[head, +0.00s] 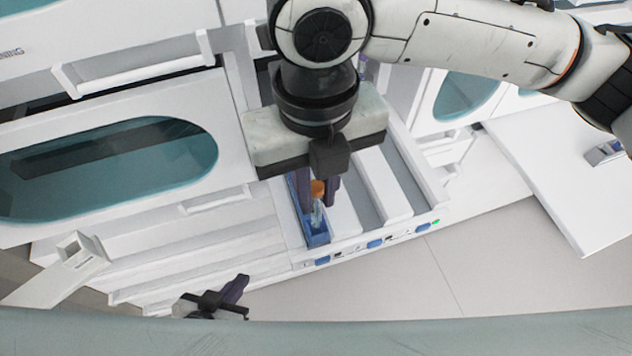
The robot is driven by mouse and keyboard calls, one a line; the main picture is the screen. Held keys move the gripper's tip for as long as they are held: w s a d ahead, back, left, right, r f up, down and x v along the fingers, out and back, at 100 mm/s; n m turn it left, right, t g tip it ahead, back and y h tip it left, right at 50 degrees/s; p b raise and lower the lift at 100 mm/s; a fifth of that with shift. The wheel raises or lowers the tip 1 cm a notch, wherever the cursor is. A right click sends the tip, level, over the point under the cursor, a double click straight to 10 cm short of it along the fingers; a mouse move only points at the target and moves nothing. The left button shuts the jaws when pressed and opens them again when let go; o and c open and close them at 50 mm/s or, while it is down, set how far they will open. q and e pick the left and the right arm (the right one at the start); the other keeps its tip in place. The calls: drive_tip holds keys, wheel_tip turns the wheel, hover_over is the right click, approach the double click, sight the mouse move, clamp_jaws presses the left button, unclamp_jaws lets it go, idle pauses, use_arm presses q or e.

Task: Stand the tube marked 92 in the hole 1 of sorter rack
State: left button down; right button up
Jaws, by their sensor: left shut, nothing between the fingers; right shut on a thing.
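A tube with an orange cap (318,186) and a clear body is between the fingers of my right gripper (319,192), which is shut on it. The fingers point down and hold it by its upper part. Its number cannot be read. The tube is over or inside a narrow blue rack (318,240) in the left lane of a white track unit; I cannot tell whether its foot is in a hole. Hole numbers are not readable, and my gripper hides the rack's far part. My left gripper (240,298) is shut and empty, low at the left, away from the rack.
Empty white lanes (382,185) lie right of the blue rack, with blue buttons (375,244) along the front edge. White stepped ledges (180,255) lie to the left. A white table (570,185) stands at the right. The grey floor (480,270) in front is clear.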

idle(0.4)
drive_tip(key=shift+f+p, duration=0.25)
drive_tip(key=shift+p, duration=0.1)
drive_tip(key=shift+f, duration=0.2)
drive_tip(key=shift+f, duration=0.35)
drive_tip(key=shift+f, duration=0.7)
idle(0.4)
drive_tip(key=o, duration=0.9)
drive_tip(key=shift+c, duration=0.2)
